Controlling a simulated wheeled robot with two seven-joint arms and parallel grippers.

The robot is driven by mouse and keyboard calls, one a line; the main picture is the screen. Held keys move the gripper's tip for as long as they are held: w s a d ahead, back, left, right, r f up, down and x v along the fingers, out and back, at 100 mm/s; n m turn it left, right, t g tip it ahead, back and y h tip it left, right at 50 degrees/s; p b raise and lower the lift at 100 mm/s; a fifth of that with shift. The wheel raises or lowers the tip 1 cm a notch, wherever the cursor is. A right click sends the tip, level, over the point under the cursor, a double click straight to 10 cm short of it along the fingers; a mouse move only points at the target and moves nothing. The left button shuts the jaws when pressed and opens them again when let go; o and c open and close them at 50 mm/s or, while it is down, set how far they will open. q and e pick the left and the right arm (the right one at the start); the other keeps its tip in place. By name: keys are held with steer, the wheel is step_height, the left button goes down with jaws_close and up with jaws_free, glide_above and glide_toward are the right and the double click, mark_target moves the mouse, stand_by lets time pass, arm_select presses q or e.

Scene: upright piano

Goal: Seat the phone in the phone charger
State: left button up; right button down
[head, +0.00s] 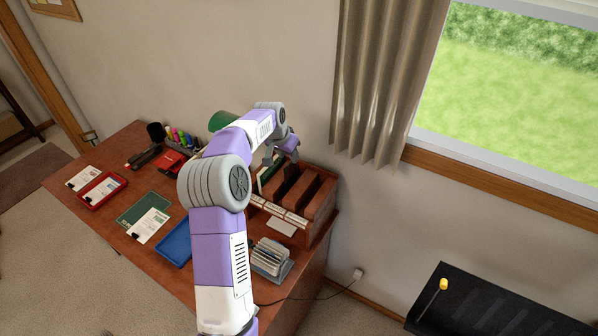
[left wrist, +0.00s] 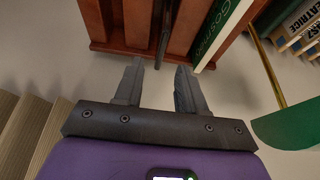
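In the left wrist view, my left gripper (left wrist: 160,67) has its two fingers apart at the wooden organizer (left wrist: 98,28). A thin dark slab (left wrist: 164,28), seen edge-on, stands in a slot there, its near end between the fingertips. It may be the phone, but I cannot tell. A gap shows on each side of it. In the head view the left gripper (head: 268,157) is at the back of the organizer (head: 321,210), partly hidden by my arm. I cannot make out the phone charger. My right gripper is not in view.
A green book (left wrist: 222,27) stands beside the slab. A card rack (head: 270,260), blue tray (head: 176,243), green mat (head: 136,211) and red tray (head: 101,190) lie on the desk (head: 78,211). A cable runs to a wall plug (head: 358,273). A curtain (head: 385,80) hangs right of the organizer.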

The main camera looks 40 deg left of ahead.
mark_target(289, 164)
arm_select(q)
steer(key=shift+s+f, duration=0.25)
steer(key=shift+f, duration=0.5)
steer(key=x, duration=0.4)
steer(key=shift+s+d+f, duration=0.1)
steer(key=shift+s+f, duration=0.1)
steer(key=shift+f, duration=0.1)
steer(key=shift+w+f, duration=0.25)
steer(key=shift+f, duration=0.2)
jaws_close()
steer(key=shift+r, duration=0.1)
